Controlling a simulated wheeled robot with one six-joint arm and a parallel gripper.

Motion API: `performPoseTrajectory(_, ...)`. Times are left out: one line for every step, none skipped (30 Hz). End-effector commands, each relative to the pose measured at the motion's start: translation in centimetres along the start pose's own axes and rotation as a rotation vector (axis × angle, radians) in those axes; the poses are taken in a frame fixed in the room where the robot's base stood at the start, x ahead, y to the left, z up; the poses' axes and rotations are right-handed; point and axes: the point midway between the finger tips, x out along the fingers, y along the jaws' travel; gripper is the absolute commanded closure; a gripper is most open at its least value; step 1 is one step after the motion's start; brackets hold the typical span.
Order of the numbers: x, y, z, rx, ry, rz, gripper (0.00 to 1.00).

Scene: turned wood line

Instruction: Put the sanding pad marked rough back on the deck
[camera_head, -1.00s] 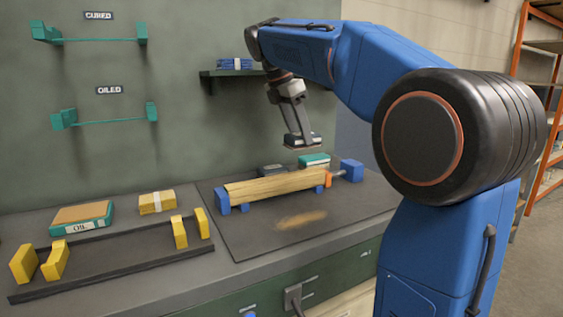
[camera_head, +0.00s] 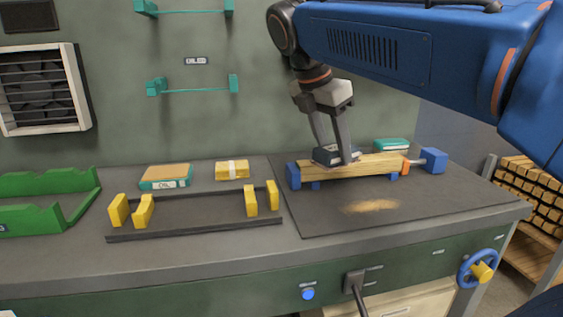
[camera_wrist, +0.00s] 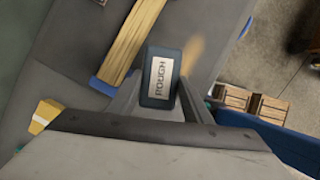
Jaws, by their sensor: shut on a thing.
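The dark sanding pad (camera_wrist: 160,77) shows the word ROUGH on its pale label in the wrist view. My gripper (camera_wrist: 160,98) is shut on it, one finger at each side. In the head view my gripper (camera_head: 337,151) points down with the pad (camera_head: 324,156) over the left part of the long wood piece (camera_head: 378,165). I cannot tell whether the pad touches the wood. A teal-topped pad (camera_head: 392,144) lies behind the wood at the back of the dark mat (camera_head: 430,205). The spot to its left is hidden by my gripper and the wood.
Blue end blocks (camera_head: 433,160) and an orange clamp hold the wood. Wood dust (camera_head: 370,206) lies in front. To the left are a black rack with yellow supports (camera_head: 190,228), a teal OIL pad (camera_head: 165,177), a yellow bundle (camera_head: 232,169) and a green cradle (camera_head: 45,200).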

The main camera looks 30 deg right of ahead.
Motion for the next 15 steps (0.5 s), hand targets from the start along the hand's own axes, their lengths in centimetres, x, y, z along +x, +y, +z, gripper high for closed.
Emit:
performPoseTrajectory(0.1, -0.5, -0.1, -0.001, 0.0, 0.002, 0.76)
performPoseTrajectory(0.2, -0.7, -0.2, -0.002, 0.0, 0.002, 0.76)
performPoseTrajectory(0.3, -0.8, -0.2, -0.002, -0.001, 0.002, 0.76)
performPoseTrajectory(0.4, -0.9, -0.3, -0.002, -0.002, 0.004, 0.76)
performPoseTrajectory(0.5, -0.9, -0.3, 0.0, -0.004, 0.009, 0.76)
performPoseTrajectory(0.6, -0.8, -0.3, 0.004, -0.009, 0.021, 0.76)
performPoseTrajectory(0.7, -0.7, -0.2, 0.008, -0.015, 0.032, 0.76)
performPoseTrajectory(0.9, -0.4, -0.2, 0.014, -0.021, 0.046, 0.76)
performPoseTrajectory(1.1, 0.0, -0.1, 0.023, -0.031, 0.068, 0.76)
performPoseTrajectory(1.3, 0.3, -0.1, 0.03, -0.038, 0.087, 0.76)
performPoseTrajectory(1.5, 0.7, 0.0, 0.038, -0.047, 0.106, 0.76)
performPoseTrajectory(1.8, 1.2, 0.2, 0.049, -0.059, 0.131, 0.76)
performPoseTrajectory(1.9, 1.5, 0.2, 0.056, -0.067, 0.148, 0.76)
performPoseTrajectory(2.1, 1.8, 0.3, 0.063, -0.073, 0.165, 0.76)
performPoseTrajectory(2.3, 2.2, 0.4, 0.073, -0.083, 0.187, 0.76)
